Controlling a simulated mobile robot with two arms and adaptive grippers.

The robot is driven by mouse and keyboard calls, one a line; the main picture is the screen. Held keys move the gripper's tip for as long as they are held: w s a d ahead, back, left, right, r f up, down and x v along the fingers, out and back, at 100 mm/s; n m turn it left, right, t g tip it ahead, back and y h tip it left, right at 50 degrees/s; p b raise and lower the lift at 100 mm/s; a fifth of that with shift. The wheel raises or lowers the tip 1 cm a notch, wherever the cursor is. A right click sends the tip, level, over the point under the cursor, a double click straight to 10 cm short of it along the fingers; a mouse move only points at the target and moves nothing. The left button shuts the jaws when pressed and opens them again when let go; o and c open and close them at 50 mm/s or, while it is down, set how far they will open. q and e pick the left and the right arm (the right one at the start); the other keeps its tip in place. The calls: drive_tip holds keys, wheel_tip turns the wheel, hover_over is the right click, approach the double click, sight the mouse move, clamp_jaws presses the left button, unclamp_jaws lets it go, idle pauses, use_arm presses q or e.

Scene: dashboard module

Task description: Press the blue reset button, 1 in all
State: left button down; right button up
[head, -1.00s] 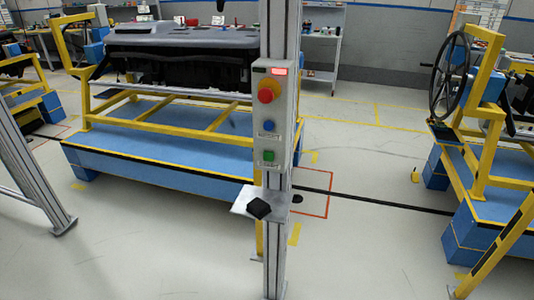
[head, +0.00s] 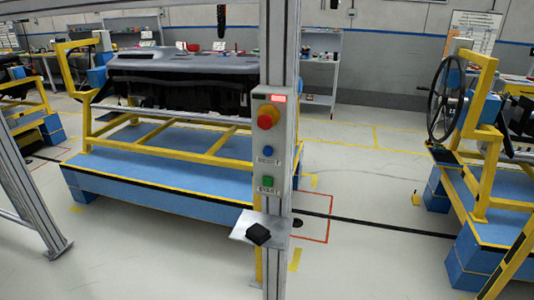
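The blue reset button (head: 268,151) sits on a grey control box (head: 275,200) fixed to a vertical metal post (head: 279,60) in the middle of the head view. Above it on the box is a red emergency knob (head: 267,117) with a yellow base, and a lit red indicator (head: 278,98) at the top. A green button (head: 267,181) is below it. The blue button faces me with nothing in front of it. Neither of my grippers shows in the head view.
A small shelf (head: 247,226) with a black block (head: 258,233) juts from the post under the box. Behind stands a blue and yellow platform (head: 150,180) carrying a dashboard (head: 185,65). A steering wheel stand (head: 482,180) is at right. Floor between them is clear.

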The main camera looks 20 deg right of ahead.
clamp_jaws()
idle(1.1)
